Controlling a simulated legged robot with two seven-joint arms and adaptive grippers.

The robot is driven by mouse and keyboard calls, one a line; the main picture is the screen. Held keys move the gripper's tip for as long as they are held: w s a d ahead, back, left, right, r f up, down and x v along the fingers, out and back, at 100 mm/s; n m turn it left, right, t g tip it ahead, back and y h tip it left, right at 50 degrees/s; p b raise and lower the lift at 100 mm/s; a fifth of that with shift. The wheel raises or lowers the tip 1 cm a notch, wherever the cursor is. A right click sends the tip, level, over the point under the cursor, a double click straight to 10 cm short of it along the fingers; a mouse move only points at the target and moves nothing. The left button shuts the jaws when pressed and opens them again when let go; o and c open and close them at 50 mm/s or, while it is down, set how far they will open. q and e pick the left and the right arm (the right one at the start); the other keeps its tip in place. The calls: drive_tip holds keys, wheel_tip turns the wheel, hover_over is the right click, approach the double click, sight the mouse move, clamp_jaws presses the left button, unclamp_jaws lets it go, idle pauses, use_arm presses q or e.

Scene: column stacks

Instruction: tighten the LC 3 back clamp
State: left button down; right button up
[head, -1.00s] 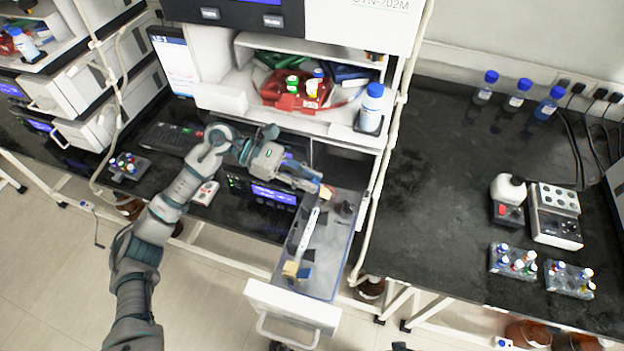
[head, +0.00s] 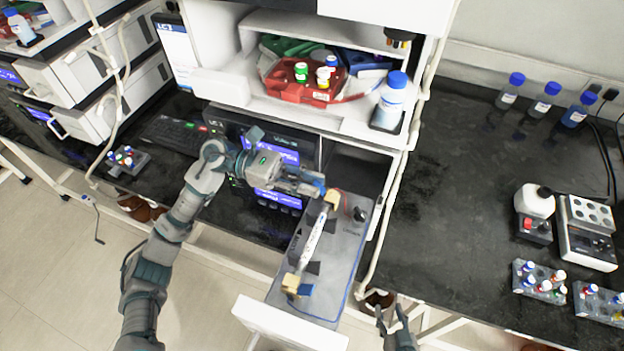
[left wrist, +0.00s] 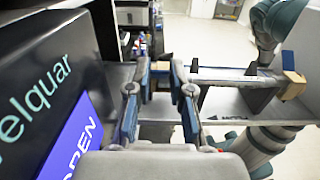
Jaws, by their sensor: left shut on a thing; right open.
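The LC 3 drawer (head: 335,262) is pulled out, with a white column (head: 314,240) lying lengthwise on it. The back clamp (head: 332,198) is a tan block at the column's far end; its blue part (head: 320,187) is at my left fingertips. My left gripper (head: 318,188) is shut on this blue part, mostly hidden by the fingers. The front clamp (head: 290,283), tan with a blue lever (head: 306,289), sits at the near end. The left wrist view shows the fingers (left wrist: 160,75) beside the column (left wrist: 225,74). My right gripper (head: 395,325) is open and empty, right of the drawer.
A shelf above holds a red tray (head: 300,92) with small bottles and a blue-capped bottle (head: 390,103). A white tube (head: 378,235) runs down the drawer's right side. The right bench (head: 450,200) is clear near the drawer; vial racks (head: 540,281) stand farther right.

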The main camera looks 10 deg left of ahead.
use_arm(q)
drive_tip(key=shift+a+r, duration=0.1)
drive_tip(key=shift+r, duration=0.15)
drive_tip(key=c, duration=1)
unclamp_jaws()
drive_tip(key=shift+c, duration=0.2)
drive_tip(key=shift+a+f, duration=0.1)
drive_tip(key=shift+a+f, duration=0.1)
drive_tip(key=w+a, duration=0.2)
drive_tip(key=a, duration=0.9)
drive_tip(key=shift+w+a, duration=0.2)
drive_tip(key=shift+a, duration=0.15)
